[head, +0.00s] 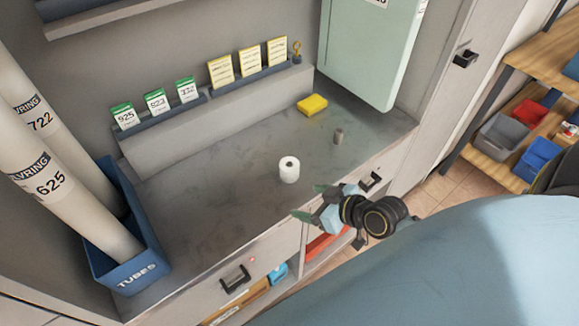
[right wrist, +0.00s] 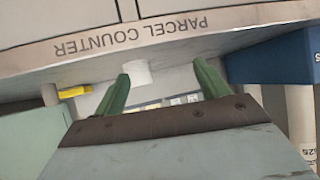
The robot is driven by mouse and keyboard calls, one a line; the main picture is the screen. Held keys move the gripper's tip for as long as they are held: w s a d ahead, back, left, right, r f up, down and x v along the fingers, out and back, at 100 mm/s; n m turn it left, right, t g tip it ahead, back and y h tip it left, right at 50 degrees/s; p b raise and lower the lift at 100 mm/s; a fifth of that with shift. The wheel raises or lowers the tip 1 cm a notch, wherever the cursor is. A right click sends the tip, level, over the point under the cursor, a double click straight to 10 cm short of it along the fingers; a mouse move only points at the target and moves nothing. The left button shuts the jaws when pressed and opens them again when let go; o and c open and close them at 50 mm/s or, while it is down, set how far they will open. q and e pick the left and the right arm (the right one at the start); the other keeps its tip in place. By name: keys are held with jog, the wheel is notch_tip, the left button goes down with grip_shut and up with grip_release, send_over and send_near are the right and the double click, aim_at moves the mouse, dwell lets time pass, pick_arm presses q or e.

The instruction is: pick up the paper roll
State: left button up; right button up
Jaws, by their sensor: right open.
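In the right wrist view, which is upside down, the roll (right wrist: 138,73) shows beyond the green fingers (right wrist: 161,75), closer to the left finger. My left gripper is not in view.
A yellow block (head: 312,105) and a small grey cylinder (head: 338,137) stand behind and right of the roll. A blue bin (head: 137,262) with tall tubes is at the left. A card ledge (head: 215,118) runs along the back. The counter around the roll is clear.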

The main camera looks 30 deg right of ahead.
aim_at(285, 164)
jog(key=w+d+r+t, duration=0.2)
jog(key=w+d+r, duration=0.1)
jog(key=shift+w+d+r+m+h, duration=0.1)
jog(key=shift+w+d+m+h, duration=0.1)
jog(key=shift+d+m+h, duration=0.1)
jog(key=x, duration=0.7)
jog(key=shift+w, duration=0.1)
jog(key=shift+d+b+x, duration=0.15)
jog(key=shift+b+x, duration=0.2)
jog(key=shift+x, duration=1)
jog(key=shift+d+b+x, duration=0.1)
jog(key=shift+b+x, duration=0.2)
jog(key=shift+x, duration=1)
jog(key=c, duration=1.1)
jog(key=shift+o, duration=0.2)
